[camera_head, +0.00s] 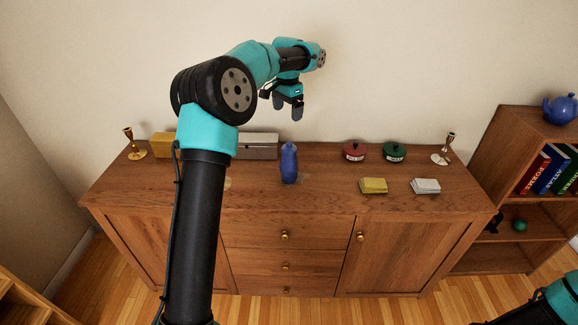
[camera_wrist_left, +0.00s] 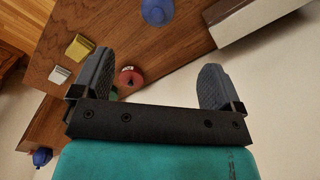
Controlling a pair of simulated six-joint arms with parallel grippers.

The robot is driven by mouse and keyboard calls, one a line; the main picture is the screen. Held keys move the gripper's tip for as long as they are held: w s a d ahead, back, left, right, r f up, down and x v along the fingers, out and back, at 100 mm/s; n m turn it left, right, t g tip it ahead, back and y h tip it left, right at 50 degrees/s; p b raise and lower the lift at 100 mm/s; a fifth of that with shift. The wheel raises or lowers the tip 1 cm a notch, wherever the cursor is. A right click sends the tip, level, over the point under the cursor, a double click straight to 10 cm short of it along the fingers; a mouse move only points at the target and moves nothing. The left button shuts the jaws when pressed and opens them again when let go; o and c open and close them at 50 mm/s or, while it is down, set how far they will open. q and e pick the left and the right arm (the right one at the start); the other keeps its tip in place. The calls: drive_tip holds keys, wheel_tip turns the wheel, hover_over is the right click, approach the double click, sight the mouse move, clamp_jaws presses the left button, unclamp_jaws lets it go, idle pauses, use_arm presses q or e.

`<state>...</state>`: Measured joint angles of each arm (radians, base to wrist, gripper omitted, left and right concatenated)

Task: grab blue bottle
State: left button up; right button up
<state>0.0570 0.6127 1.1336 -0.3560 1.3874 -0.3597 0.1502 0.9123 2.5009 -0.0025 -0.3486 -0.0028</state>
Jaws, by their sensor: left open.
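The blue bottle (camera_head: 289,163) stands upright on top of the wooden sideboard, near its middle. In the left wrist view the blue bottle (camera_wrist_left: 157,11) shows at the top edge, partly cut off. My left gripper (camera_head: 288,108) is open and empty, in the air above and beyond the bottle, not touching it. Its two spread fingers also show in the left wrist view (camera_wrist_left: 157,68), with nothing between them but background. Part of my right arm shows at the lower right corner, with its gripper out of frame.
To the right are a red pot (camera_head: 354,152), a green pot (camera_head: 395,152), a yellow block (camera_head: 373,186) and a white block (camera_head: 426,186). Candlesticks (camera_head: 134,146) (camera_head: 444,150) stand at both ends.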

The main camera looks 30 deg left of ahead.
use_arm(q)
approach(289, 148)
drive_tip(key=f, duration=0.3)
drive_tip(key=a+f, duration=0.1)
drive_tip(key=f, duration=0.1)
drive_tip(key=shift+w, duration=0.4)
drive_tip(key=shift+f, duration=0.6)
drive_tip(key=shift+w+d+f, duration=0.15)
drive_tip(key=shift+f, duration=2.45)
drive_tip(key=c, duration=1.6)
drive_tip(key=shift+o, duration=0.2)
drive_tip(key=shift+r, duration=0.15)
